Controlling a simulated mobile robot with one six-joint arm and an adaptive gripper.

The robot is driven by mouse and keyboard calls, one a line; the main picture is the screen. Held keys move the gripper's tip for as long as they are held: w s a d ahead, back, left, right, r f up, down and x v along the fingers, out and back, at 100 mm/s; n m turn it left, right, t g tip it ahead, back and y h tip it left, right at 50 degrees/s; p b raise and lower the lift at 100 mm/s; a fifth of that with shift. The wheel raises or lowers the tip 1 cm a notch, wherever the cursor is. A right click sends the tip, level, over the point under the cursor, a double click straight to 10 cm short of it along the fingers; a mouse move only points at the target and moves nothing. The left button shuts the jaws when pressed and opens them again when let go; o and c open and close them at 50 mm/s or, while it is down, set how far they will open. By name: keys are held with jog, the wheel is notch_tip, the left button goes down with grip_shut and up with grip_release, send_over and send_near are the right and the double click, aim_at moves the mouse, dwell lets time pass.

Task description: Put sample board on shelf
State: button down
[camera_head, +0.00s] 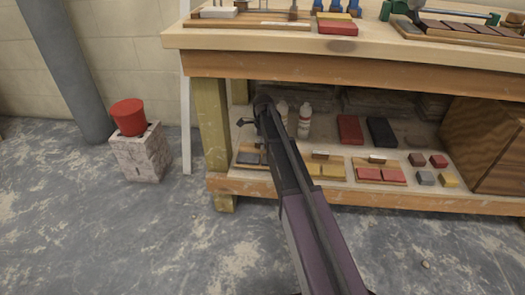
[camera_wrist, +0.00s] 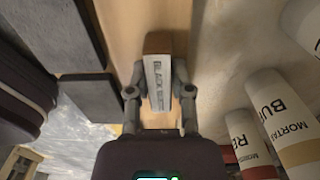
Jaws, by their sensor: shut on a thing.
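The sample board (camera_wrist: 118,30) is a light wooden board with dark grey tiles (camera_wrist: 62,38) on its left side in the wrist view. A small block handle with a printed label beginning "BLACK" (camera_wrist: 159,80) stands on it. My gripper (camera_wrist: 158,72) is shut on this block, one finger on each side. In the head view a board with dark tiles (camera_head: 250,158) shows at the left end of the lower shelf (camera_head: 450,203), below my gripper (camera_head: 262,110). My arm hides part of it. I cannot tell whether the board rests fully on the shelf.
White bottles (camera_head: 304,121) stand behind the board. To its right are a yellow-tile board (camera_head: 327,168), a red-tile board (camera_head: 380,173), small blocks (camera_head: 426,178) and a wooden box (camera_head: 495,145). The bench top (camera_head: 420,60) overhangs. A post (camera_head: 212,130) stands left.

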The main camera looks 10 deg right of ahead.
jog(key=shift+f+b, duration=1.3)
jog(key=shift+f, duration=0.2)
jog(key=c, duration=0.5)
grip_release()
jog(key=shift+c, duration=0.2)
jog(key=shift+r, duration=0.15)
notch_tip(320, 180, up, 12)
jog(key=p, duration=1.2)
